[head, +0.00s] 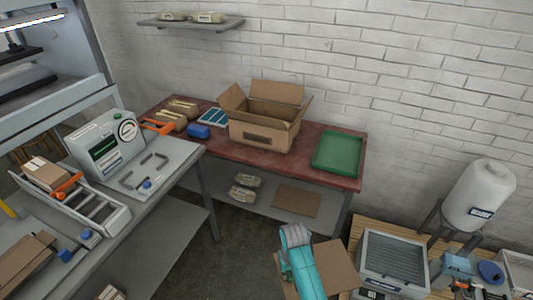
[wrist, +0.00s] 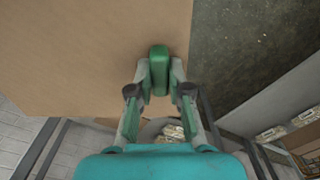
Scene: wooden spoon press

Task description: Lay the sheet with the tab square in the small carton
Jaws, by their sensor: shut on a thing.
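The open brown carton (head: 262,133) stands upright on the red-topped table, its flaps spread outward. A flat brown cardboard sheet (head: 338,268) shows at the bottom of the head view, partly behind my teal arm. In the wrist view the sheet (wrist: 80,60) fills the upper left, with a straight edge on its right side. My gripper (wrist: 159,85) is shut on a green tab (wrist: 159,58) close to that edge. The gripper tips are hidden by my arm in the head view. The carton does not show in the wrist view.
Another brown sheet (head: 297,201) lies on the lower shelf. Floor between is clear.

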